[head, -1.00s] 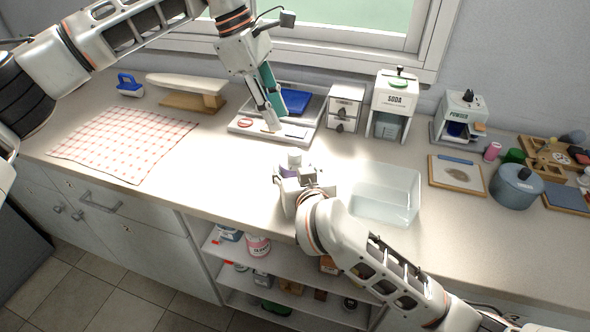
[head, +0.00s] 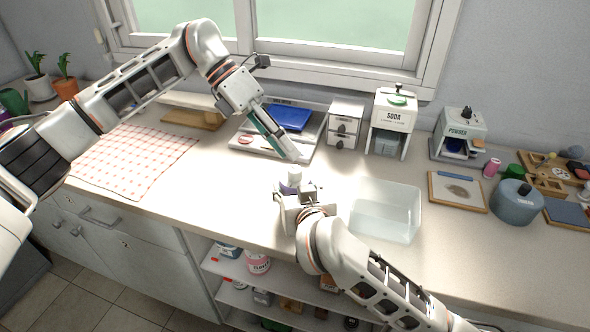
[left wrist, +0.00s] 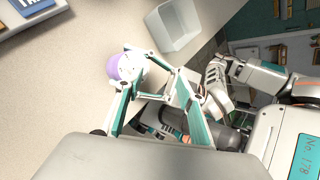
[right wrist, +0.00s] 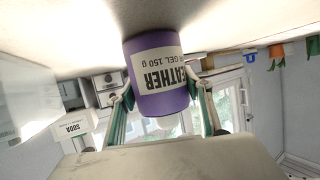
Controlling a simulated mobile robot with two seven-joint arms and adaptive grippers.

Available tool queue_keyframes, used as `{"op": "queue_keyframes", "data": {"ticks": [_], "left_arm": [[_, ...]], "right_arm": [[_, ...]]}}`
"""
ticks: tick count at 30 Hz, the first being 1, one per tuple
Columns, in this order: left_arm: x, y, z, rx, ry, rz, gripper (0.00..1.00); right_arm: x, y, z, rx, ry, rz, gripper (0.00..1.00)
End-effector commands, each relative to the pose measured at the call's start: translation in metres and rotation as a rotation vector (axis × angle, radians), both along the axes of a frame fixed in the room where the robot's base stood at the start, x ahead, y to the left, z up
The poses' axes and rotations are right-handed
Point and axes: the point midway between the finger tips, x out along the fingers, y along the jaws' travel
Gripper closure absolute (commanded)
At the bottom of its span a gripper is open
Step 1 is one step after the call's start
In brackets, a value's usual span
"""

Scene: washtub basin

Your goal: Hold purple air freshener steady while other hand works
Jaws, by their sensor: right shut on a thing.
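The purple air freshener (head: 289,187) has a white top and stands upright on the counter near its front edge. In the right wrist view the purple air freshener (right wrist: 160,98) shows its pale label upside down. My right gripper (head: 291,196) is shut on its sides, one finger on each side. In the left wrist view the air freshener (left wrist: 113,67) lies just beyond the left fingertips. My left gripper (head: 301,160) is open and empty, pointing down just above and behind the air freshener. My right gripper partly hides the air freshener in the head view.
A clear basin (head: 416,205) stands close to the right of my right gripper. A tray (head: 245,149) with a blue item, a SODA dispenser (head: 396,117) and a POWDER dispenser (head: 458,132) stand behind. A checkered cloth (head: 128,165) lies at left.

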Motion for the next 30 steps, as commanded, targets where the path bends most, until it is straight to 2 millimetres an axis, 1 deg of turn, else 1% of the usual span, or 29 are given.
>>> {"op": "queue_keyframes", "data": {"ticks": [1, 8, 14, 20, 24, 27, 30], "left_arm": [[-0.001, 0.001, -0.006, -0.019, 0.084, 0.073, 0.61], [-0.003, 0.005, -0.018, -0.08, 0.508, 0.405, 0.61], [0.0, 0.018, -0.03, -0.104, 0.913, 0.658, 0.61], [0.005, 0.038, -0.043, -0.098, 1.345, 0.869, 0.61], [0.01, 0.057, -0.053, -0.077, 1.651, 0.986, 0.61], [0.013, 0.07, -0.06, -0.056, 1.845, 1.044, 0.61], [0.016, 0.081, -0.066, -0.035, 1.999, 1.081, 0.61]], "right_arm": [[0.0, 0.0, -0.001, 0.0, 0.003, 0.0, 0.78], [0.0, 0.0, -0.001, 0.0, 0.003, 0.0, 0.78], [0.0, 0.0, -0.001, 0.0, 0.003, 0.0, 0.78], [0.0, 0.0, -0.001, 0.0, 0.003, 0.0, 0.78], [0.0, 0.0, -0.001, 0.0, 0.003, 0.0, 0.78], [0.0, 0.0, -0.001, 0.0, 0.003, 0.0, 0.78], [0.0, 0.0, -0.001, 0.0, 0.003, 0.0, 0.78]]}}
